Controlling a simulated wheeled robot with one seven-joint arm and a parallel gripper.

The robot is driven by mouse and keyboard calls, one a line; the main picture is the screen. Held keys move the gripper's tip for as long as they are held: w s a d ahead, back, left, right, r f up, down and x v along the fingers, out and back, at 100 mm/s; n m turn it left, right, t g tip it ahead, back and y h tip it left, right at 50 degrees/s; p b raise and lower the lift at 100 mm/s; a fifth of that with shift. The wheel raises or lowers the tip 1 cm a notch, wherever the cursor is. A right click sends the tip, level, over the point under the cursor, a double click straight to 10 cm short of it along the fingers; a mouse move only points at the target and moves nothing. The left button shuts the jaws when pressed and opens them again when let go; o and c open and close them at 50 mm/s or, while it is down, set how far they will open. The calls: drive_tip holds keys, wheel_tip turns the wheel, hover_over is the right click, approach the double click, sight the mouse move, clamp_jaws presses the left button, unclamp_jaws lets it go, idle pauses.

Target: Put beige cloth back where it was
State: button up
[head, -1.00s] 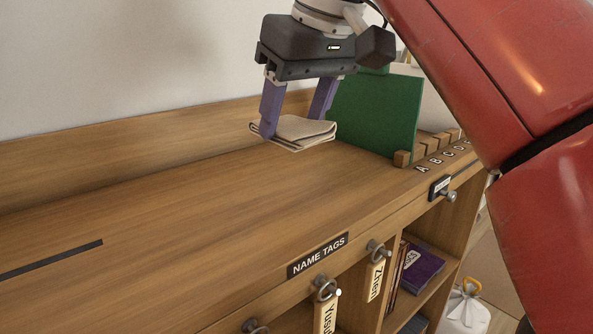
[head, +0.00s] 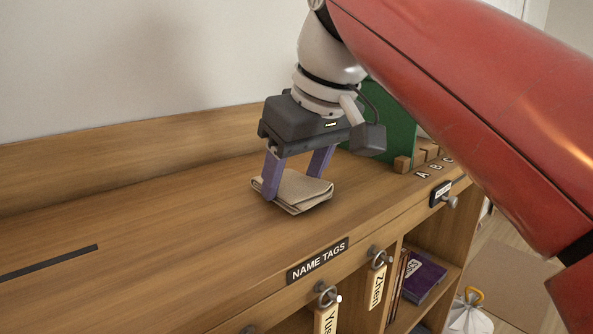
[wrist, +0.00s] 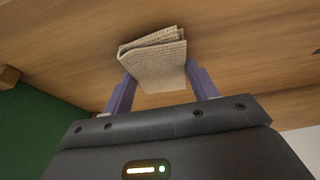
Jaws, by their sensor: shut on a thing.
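The beige cloth (head: 303,190) is folded into a flat pad, and it also shows in the wrist view (wrist: 155,62). My gripper (head: 294,188) is shut on the cloth, with one purple finger at each side of it. The fingers point down at the wooden top. The cloth is at or just above the surface of the wooden shelf top (head: 150,240); I cannot tell whether it touches. In the wrist view my gripper (wrist: 158,92) has the cloth between its fingers, with wood behind it.
A green panel (head: 388,112) stands behind my gripper, with wooden blocks (head: 403,164) and letter labels to its right. A black strip (head: 50,262) lies on the left. Hooks with name tags (head: 376,285) hang on the front edge.

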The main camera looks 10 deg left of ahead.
drive_tip(key=o, duration=1)
drive_tip(key=shift+f, duration=0.1)
drive_tip(key=shift+f+b, duration=0.15)
drive_tip(key=shift+b, duration=0.15)
drive_tip(key=p+v, duration=0.2)
drive_tip(key=v, duration=0.6)
